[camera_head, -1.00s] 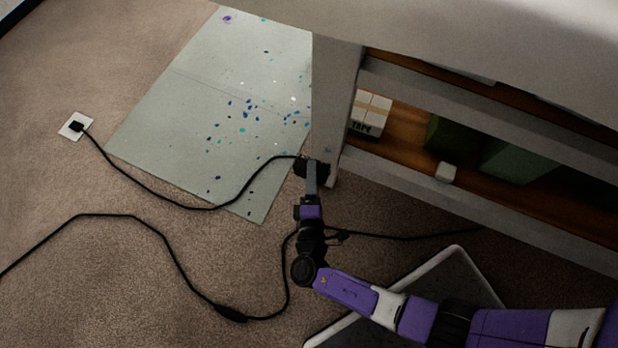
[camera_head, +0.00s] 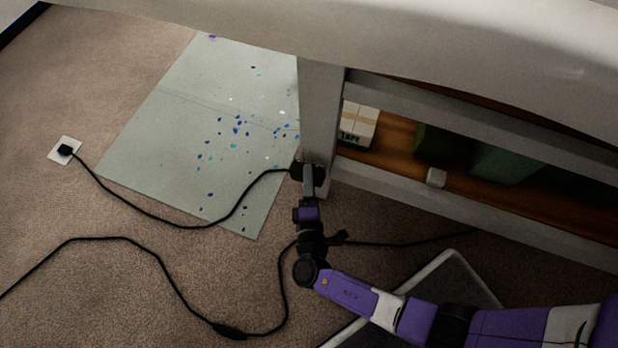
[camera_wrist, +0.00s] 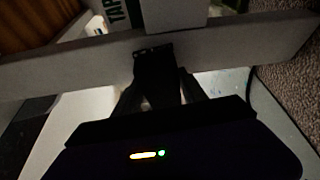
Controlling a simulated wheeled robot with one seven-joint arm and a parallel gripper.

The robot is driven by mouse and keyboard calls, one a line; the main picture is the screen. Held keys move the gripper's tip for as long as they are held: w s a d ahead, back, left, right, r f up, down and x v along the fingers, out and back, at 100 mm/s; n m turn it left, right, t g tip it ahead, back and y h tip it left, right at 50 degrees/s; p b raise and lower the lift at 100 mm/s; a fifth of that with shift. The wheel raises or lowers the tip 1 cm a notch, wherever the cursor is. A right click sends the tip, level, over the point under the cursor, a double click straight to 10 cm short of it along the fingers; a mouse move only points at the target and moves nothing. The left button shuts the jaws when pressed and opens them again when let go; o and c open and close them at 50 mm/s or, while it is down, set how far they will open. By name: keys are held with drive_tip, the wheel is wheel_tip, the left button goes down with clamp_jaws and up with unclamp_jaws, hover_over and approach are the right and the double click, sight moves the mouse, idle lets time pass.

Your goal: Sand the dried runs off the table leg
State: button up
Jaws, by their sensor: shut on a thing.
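The grey table leg (camera_head: 321,115) stands at the near left corner of the table in the head view. My gripper (camera_head: 308,188) is shut on a small black corded tool (camera_head: 299,172), which looks like a sander, low at the leg. The tool overlaps the leg's lower part; I cannot tell whether it touches. In the wrist view a dark shape (camera_wrist: 154,66), likely the tool, lies in front of a pale bar. Dried runs cannot be made out on the leg; the tool and gripper cover part of it.
The tool's black cord (camera_head: 185,226) runs to a floor outlet (camera_head: 65,150). Another cable (camera_head: 160,254) loops nearby across the carpet. A paint-spotted sheet (camera_head: 170,140) lies left of the leg. The lower shelf holds a tape box (camera_head: 358,124) and green boxes (camera_head: 505,163). A dark-topped mat (camera_head: 450,285) lies in front.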

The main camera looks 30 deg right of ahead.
sight(325, 176)
drive_tip(key=shift+w+d, duration=0.55)
drive_tip(key=shift+d, duration=0.25)
idle(0.4)
drive_tip(key=shift+s+d, duration=0.55)
drive_tip(key=shift+s, duration=0.3)
drive_tip(key=shift+s+d, duration=0.55)
drive_tip(key=shift+s, duration=0.25)
drive_tip(key=shift+w+d+b, duration=0.1)
drive_tip(key=shift+b, duration=0.25)
drive_tip(key=shift+w+a+b, duration=0.25)
drive_tip(key=shift+w+a, duration=0.1)
drive_tip(key=shift+w, duration=0.2)
drive_tip(key=shift+w+a+b, duration=0.25)
drive_tip(key=shift+w+a, duration=0.05)
drive_tip(key=shift+w, duration=0.25)
drive_tip(key=shift+w+a, duration=0.35)
drive_tip(key=shift+w, duration=0.3)
drive_tip(key=shift+c, duration=0.6)
drive_tip(key=shift+r, duration=0.1)
drive_tip(key=shift+c, duration=0.7)
drive_tip(key=s+a, duration=0.3)
drive_tip(key=a, duration=0.2)
drive_tip(key=shift+s, duration=0.35)
